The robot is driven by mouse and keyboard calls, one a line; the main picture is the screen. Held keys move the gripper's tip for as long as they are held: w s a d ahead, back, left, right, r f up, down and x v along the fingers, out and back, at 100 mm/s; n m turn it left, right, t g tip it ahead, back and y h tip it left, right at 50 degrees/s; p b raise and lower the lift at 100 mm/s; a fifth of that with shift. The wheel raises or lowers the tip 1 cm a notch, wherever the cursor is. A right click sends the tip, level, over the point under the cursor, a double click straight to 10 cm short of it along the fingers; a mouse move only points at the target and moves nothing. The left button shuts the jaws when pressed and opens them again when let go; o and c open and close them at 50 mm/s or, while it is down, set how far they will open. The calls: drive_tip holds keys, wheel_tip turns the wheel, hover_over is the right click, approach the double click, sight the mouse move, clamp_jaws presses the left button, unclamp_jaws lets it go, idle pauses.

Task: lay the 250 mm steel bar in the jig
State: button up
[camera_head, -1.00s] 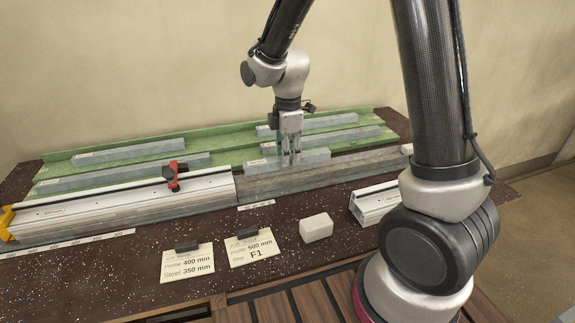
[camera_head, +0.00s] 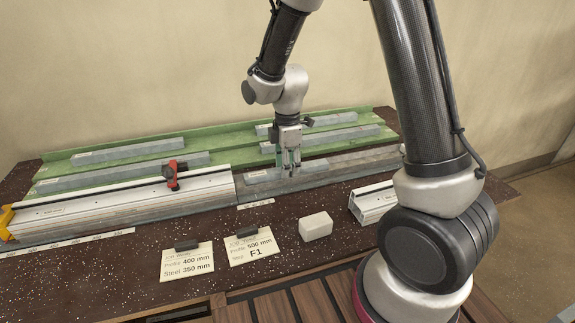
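A short grey steel bar (camera_head: 262,176) with a pale label at its left end lies low along the grey jig channel (camera_head: 365,159), just right of the silver profile. My gripper (camera_head: 288,170) points down over the middle of this bar. Its fingers straddle the bar and appear shut on it. The fingers hide part of the bar's middle, and whether its underside fully touches the channel floor is hard to see. The bar's length marking is too small to read.
Several other grey bars lie on the green rack (camera_head: 225,139) behind. A red clamp (camera_head: 172,175) sits on the long silver profile (camera_head: 110,204). In front are two job cards (camera_head: 187,263), a pale block (camera_head: 316,226) and a short profile piece (camera_head: 371,201).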

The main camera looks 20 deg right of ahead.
idle(0.3)
wheel_tip(320, 180, up, 12)
drive_tip(key=s+d+r+m+t, duration=0.1)
drive_tip(key=s+d+r+m, duration=0.4)
drive_tip(key=d+r, duration=0.15)
drive_tip(key=s+d+r+m+t, duration=0.1)
drive_tip(key=s+d+r+m, duration=0.1)
drive_tip(key=s+d+m, duration=0.2)
drive_tip(key=s+d+r+m+t, duration=0.2)
drive_tip(key=s+d+m, duration=0.2)
drive_tip(key=s+m, duration=0.5)
drive_tip(key=s, duration=0.4)
drive_tip(key=shift+d, duration=0.2)
